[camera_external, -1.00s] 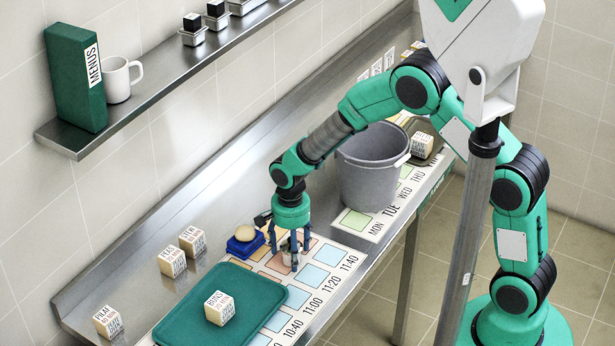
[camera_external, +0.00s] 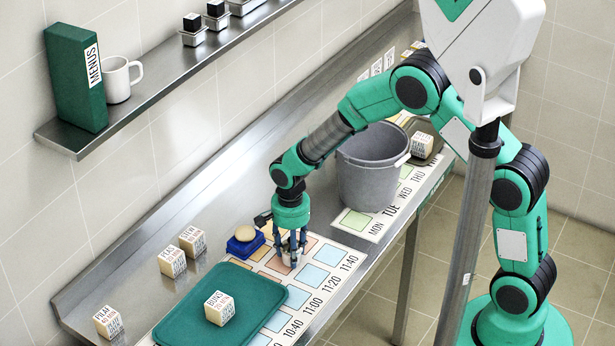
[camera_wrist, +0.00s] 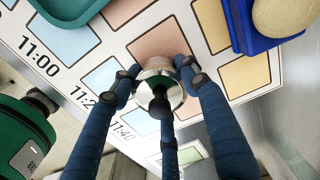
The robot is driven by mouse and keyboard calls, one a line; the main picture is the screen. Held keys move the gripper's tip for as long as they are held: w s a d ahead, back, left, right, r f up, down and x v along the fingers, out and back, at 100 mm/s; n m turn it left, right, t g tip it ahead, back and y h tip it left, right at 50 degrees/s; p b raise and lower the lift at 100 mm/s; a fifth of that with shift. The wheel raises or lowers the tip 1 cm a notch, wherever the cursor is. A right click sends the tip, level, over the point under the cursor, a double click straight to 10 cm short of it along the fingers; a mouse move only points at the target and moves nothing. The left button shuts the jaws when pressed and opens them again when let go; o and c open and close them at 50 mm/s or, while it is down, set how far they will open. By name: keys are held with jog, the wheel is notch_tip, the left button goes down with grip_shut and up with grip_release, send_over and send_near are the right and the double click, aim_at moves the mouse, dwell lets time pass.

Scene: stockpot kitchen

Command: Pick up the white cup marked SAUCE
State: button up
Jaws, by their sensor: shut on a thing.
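The cup appears to be still at chart level.
A blue scale (camera_external: 245,243) with a round bun on it is close on the left. A green tray (camera_external: 180,318) with a labelled cube (camera_external: 220,308) lies in front. A grey bucket (camera_external: 368,180) stands to the right. More labelled cubes (camera_external: 172,262) stand at the left.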

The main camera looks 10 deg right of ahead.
jog(key=shift+r, duration=0.15)
jog(key=shift+r+p, duration=0.45)
jog(key=shift+r, duration=1.25)
jog(key=s+d, duration=0.3)
jog(key=s, duration=0.1)
jog(key=s+d+r+p, duration=0.1)
jog(key=s+d, duration=0.6)
jog(key=s, duration=0.1)
jog(key=shift+s+d+r+p, duration=0.15)
jog(key=shift+p, duration=0.15)
